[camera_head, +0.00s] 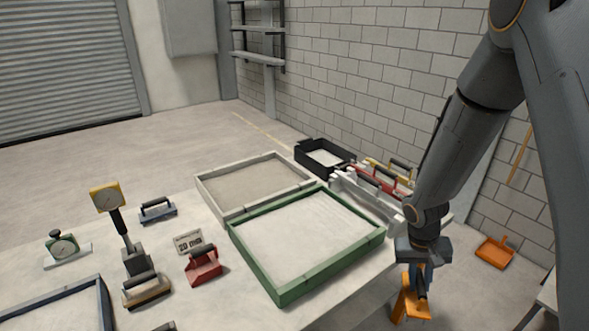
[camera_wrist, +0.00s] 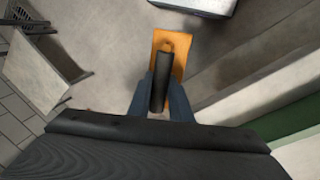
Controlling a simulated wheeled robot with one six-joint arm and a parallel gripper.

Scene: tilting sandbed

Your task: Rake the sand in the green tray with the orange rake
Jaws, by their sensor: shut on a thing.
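The green tray (camera_head: 333,270) lies on the table and holds pale sand (camera_head: 305,238) that looks fairly smooth. Its green side also shows at the right edge of the wrist view (camera_wrist: 297,122). My gripper (camera_head: 424,277) is right of the tray, beyond the table's edge. It is shut on the dark handle of the orange rake (camera_head: 408,303), which hangs below the fingers. In the wrist view the dark handle stands between the blue fingers (camera_wrist: 162,92), with the rake's orange part (camera_wrist: 177,47) beyond it. Its teeth cannot be made out.
A grey-rimmed tray (camera_head: 213,196) adjoins the green tray at the back left. A black bin (camera_head: 325,160) and a rack of handled tools (camera_head: 372,182) stand behind. An orange dustpan (camera_head: 495,252) lies on the floor.

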